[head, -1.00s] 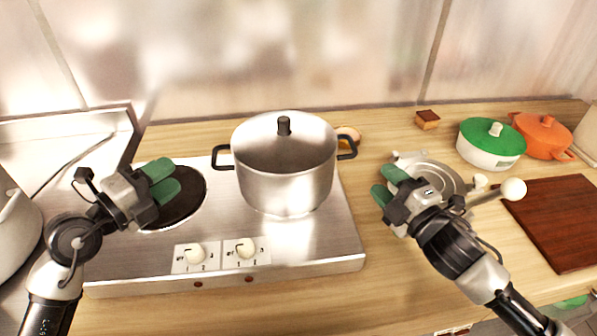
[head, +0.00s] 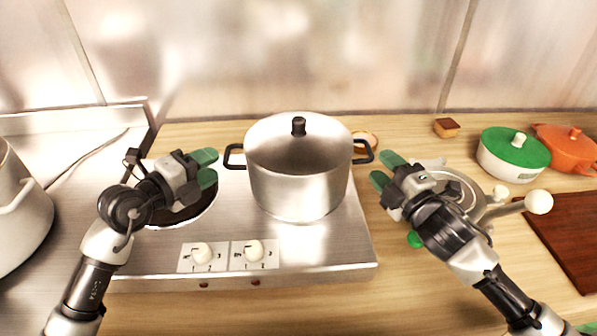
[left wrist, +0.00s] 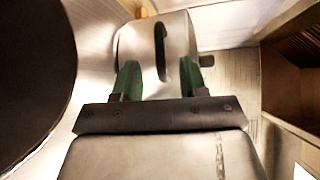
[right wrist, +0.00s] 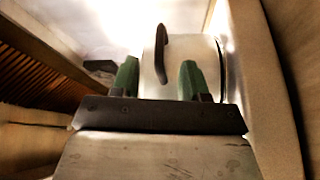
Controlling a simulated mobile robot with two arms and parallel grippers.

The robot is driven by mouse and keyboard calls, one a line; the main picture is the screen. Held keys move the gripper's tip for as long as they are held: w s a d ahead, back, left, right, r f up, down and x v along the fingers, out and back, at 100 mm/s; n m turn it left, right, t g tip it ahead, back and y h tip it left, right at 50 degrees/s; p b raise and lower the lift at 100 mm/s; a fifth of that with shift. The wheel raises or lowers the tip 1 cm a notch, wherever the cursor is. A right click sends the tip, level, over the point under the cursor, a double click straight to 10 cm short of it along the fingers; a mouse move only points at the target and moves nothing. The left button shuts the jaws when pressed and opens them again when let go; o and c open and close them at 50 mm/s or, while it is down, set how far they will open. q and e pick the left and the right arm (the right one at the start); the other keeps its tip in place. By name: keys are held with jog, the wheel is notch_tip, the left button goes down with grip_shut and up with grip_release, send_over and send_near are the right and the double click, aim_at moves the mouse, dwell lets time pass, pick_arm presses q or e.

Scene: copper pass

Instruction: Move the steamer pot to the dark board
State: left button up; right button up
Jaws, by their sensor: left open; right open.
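The steamer pot (head: 297,172) is a lidded steel pot with a black knob and two black side handles. It stands upright on the right part of the steel hotplate (head: 330,255). My left gripper (head: 208,168) is open just left of the left handle (head: 234,156); that handle shows between its fingers in the left wrist view (left wrist: 160,52). My right gripper (head: 386,170) is open just right of the right handle (head: 363,151); that handle shows between its fingers in the right wrist view (right wrist: 161,55). Neither gripper touches a handle. The dark board (head: 568,240) lies at the right edge, partly cut off.
A grey metal device with a white-knobbed lever (head: 538,202) stands between the pot and the board, partly behind my right arm. A green-lidded pot (head: 512,155), an orange pot (head: 568,148) and a small brown block (head: 446,128) stand at the back right. A large pot (head: 22,210) is at far left.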

aim_at(227, 154)
pick_arm(q)
jog(key=shift+x, duration=2.6)
pick_arm(e)
jog(key=shift+x, duration=2.55)
pick_arm(q)
jog(key=shift+c, duration=0.4)
pick_arm(e)
jog(key=shift+d, duration=0.1)
jog(key=shift+c, duration=0.4)
pick_arm(q)
grip_shut()
pick_arm(e)
grip_shut()
